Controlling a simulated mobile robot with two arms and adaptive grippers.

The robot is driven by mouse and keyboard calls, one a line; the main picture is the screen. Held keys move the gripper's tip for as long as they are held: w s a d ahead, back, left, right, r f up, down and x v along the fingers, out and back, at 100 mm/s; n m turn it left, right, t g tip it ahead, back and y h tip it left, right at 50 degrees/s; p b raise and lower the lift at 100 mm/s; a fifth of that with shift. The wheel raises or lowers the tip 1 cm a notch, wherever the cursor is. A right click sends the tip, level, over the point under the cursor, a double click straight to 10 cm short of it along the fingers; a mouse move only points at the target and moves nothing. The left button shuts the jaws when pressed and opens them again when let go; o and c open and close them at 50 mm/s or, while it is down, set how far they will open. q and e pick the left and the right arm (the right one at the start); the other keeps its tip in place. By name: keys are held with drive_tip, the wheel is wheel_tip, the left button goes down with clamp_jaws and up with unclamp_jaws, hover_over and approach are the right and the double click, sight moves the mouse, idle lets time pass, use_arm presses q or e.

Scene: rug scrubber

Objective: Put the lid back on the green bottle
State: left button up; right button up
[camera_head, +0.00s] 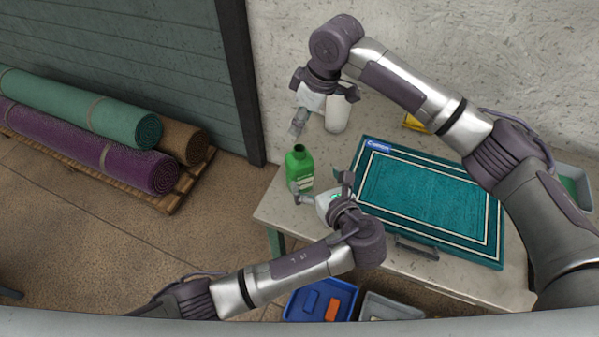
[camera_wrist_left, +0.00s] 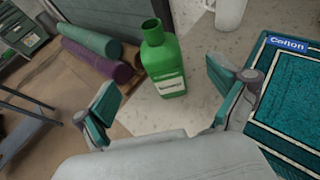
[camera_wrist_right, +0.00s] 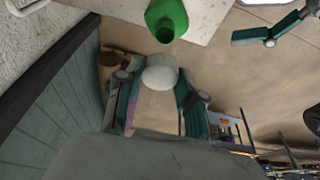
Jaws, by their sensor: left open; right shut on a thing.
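The green bottle (camera_head: 300,168) stands upright near the left edge of the table, its neck open and dark inside. It also shows in the left wrist view (camera_wrist_left: 165,70) and at the top of the right wrist view (camera_wrist_right: 166,16). My left gripper (camera_head: 322,190) is open and empty, just in front of the bottle, apart from it. In the left wrist view the bottle stands beyond the spread fingers. My right gripper (camera_head: 298,125) is shut on a pale round lid (camera_wrist_right: 160,74), held above and behind the bottle. The lid cannot be made out clearly in the head view.
A white container (camera_head: 337,114) stands behind the bottle near the wall. A teal mat (camera_head: 425,205) labelled Colton covers the table's middle. A grey bin (camera_head: 572,180) is at the right. Rolled rugs (camera_head: 80,107) lie on a pallet at the left. A blue crate (camera_head: 320,300) is below the front edge.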

sight(303, 165)
use_arm(q)
drive_tip(key=x, duration=1)
drive_tip(key=shift+w+a+f, duration=0.2)
drive_tip(key=shift+w+a, duration=0.05)
drive_tip(key=c, duration=1.8)
use_arm(e)
drive_tip(key=shift+f, duration=2.55)
